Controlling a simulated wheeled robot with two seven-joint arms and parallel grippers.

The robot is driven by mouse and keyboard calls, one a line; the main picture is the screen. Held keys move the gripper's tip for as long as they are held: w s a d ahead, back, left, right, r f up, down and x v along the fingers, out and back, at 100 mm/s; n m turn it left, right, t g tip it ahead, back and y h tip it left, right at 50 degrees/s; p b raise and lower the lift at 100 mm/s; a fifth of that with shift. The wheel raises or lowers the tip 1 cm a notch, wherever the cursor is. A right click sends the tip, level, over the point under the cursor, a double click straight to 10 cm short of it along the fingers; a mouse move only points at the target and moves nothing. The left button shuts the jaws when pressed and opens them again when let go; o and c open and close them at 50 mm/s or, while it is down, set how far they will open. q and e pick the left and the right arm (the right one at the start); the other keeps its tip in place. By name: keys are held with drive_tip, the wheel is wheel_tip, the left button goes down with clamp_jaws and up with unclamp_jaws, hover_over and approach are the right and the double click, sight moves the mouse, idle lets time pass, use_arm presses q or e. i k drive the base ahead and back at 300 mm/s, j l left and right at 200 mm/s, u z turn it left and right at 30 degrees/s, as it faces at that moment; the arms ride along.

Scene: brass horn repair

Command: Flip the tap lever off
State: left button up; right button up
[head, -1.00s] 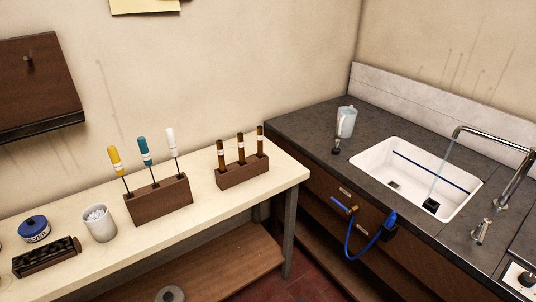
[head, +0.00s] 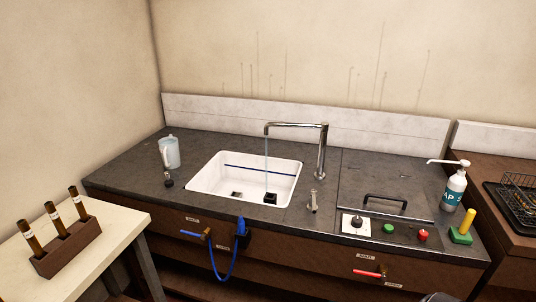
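A thin stream of water (head: 267,160) runs from the spout into the basin. A small chrome lever (head: 313,201) stands upright on the dark counter, right of the basin and in front of the tap. A black block (head: 270,198) sits in the basin under the stream.
A clear jug (head: 169,152) stands left of the basin. A blue hose (head: 222,275) hangs at the counter front. Right are a panel with a black handle (head: 385,200) and buttons, a soap bottle (head: 454,190) and a rack (head: 515,205).

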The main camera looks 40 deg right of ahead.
sight(313, 192)
drive_tip(key=z, duration=1.6)
